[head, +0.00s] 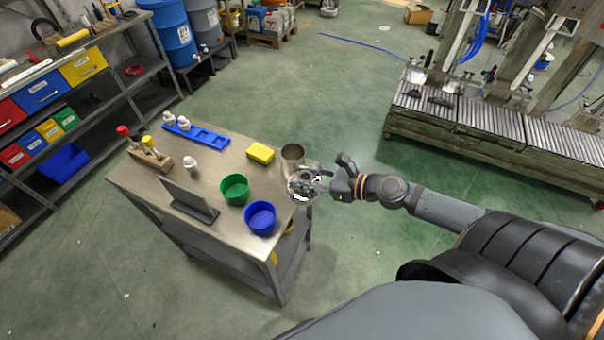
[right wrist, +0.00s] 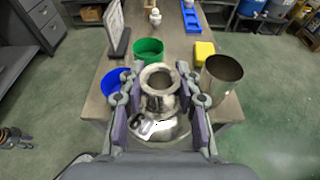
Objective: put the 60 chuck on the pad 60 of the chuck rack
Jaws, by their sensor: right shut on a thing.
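My right gripper (head: 322,184) is shut on a shiny metal piece (head: 303,186) at the right edge of the steel table. Another white chuck (head: 190,163) stands on the table. Pad numbers are too small to read. My left gripper is not in view.
On the steel table (head: 145,185) stand a green bowl (head: 234,189), a blue bowl (head: 260,217), a yellow block (head: 260,153), a metal cup (head: 293,157), a dark upright panel (head: 190,198) and a wooden holder (head: 150,157). A roller conveyor (head: 480,130) is at right.

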